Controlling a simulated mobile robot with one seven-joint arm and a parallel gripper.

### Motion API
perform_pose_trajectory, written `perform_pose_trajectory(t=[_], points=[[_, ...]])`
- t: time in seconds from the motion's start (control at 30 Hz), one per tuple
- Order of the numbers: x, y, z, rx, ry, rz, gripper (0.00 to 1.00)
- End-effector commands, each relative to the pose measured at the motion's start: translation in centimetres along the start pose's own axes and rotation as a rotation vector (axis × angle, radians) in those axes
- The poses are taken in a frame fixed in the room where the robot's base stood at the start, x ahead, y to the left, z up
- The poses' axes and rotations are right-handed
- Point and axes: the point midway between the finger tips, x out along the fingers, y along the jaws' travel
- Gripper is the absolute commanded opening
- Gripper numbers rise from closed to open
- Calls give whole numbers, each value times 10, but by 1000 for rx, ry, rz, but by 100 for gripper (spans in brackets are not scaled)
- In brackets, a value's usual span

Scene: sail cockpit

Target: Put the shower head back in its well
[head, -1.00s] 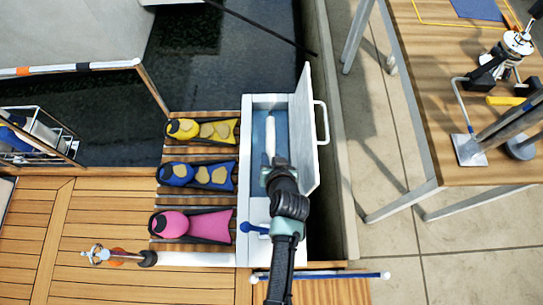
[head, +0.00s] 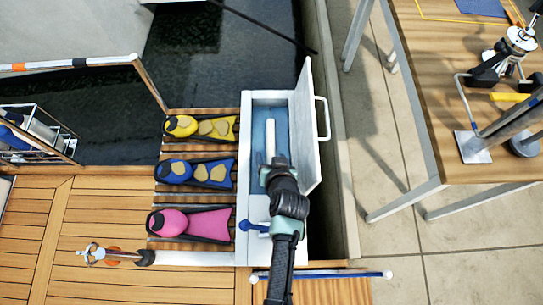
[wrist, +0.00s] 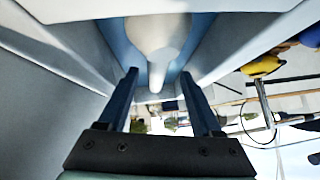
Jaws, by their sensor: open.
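The white shower head (head: 270,138) appears as a pale bar inside the blue-lined open well (head: 257,101) of the white locker. The wrist view shows it (wrist: 157,50) as a wide white body narrowing to a rounded end, between the blue walls. My gripper (wrist: 157,92) is open, with one dark finger either side of that narrow end and no visible grip on it. In the head view my gripper (head: 273,165) is over the near part of the well and hides the shower head's near end. I cannot tell whether it is fully seated.
The raised white lid (head: 304,125) with its handle stands along the well's right side. Yellow, blue and pink fins (head: 196,224) lie on slats at left. A blue-knobbed lever (head: 246,226) is near my arm. Dark water lies beyond; a wooden table (head: 460,120) stands at right.

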Motion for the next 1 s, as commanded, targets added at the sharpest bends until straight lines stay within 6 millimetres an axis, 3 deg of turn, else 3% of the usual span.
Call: perform_pose_trajectory(t=[0.27,0.8,1.0], points=[[-13,-1,1,1,-2,-1,66],[-108,0,0,0,0,1,66],[-126,0,0,0,0,0,66]])
